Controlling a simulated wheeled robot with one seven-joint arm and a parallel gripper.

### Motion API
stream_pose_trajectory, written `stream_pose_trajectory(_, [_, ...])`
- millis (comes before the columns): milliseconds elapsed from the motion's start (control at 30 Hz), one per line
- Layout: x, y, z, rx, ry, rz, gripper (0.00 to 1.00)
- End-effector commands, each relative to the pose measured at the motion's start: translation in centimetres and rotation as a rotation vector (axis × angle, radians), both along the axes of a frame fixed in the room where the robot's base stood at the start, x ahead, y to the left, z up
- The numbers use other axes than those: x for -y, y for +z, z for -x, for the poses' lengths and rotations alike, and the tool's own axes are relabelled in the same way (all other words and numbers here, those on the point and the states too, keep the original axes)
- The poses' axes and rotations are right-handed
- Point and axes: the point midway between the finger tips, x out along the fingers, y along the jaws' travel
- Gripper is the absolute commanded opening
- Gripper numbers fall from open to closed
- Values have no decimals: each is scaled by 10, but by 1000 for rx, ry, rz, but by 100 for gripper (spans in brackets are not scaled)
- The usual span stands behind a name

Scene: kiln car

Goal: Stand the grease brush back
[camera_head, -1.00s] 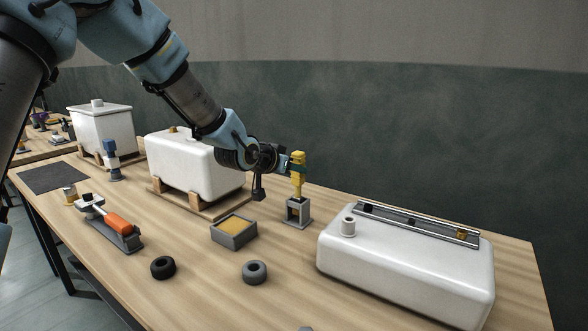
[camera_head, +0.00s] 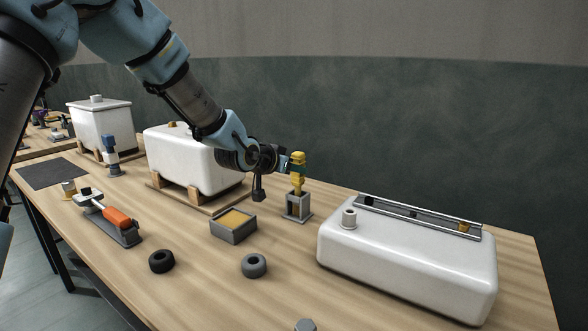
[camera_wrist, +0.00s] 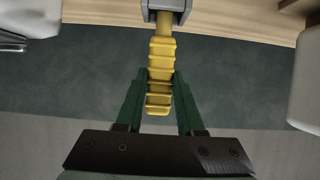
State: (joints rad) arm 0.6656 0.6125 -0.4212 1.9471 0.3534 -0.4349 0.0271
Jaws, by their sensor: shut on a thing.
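The grease brush (camera_head: 298,160) has a ribbed yellow handle and stands upright over the small grey stand (camera_head: 297,206). My gripper (camera_head: 294,168) comes from the left and is shut on the handle. In the wrist view, my green fingers (camera_wrist: 160,92) lie on both sides of the ribbed handle (camera_wrist: 161,62). Its thinner yellow neck runs into the opening of the grey stand (camera_wrist: 167,5) at the top edge. The brush's lower end is hidden inside the stand, and I cannot tell whether it touches the bottom.
A grey tray of yellow grease (camera_head: 233,225) stands left of the stand. A white tank (camera_head: 410,260) with a metal rail is close on the right, another white tank (camera_head: 190,165) is behind left. Two rings (camera_head: 254,266) and an orange-handled tool (camera_head: 118,218) lie in front.

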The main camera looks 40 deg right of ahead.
Motion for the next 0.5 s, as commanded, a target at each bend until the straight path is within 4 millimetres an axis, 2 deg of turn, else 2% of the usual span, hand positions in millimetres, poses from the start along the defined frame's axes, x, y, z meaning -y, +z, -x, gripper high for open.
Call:
stream_pose_trajectory(133, [0,1,0,0,0,0,0])
stream_pose_trajectory(167, [0,0,0,0,0,0,40])
stream_pose_trajectory(433, [0,0,0,0,0,0,70])
stream_pose_trajectory(500, [0,0,0,0,0,0,72])
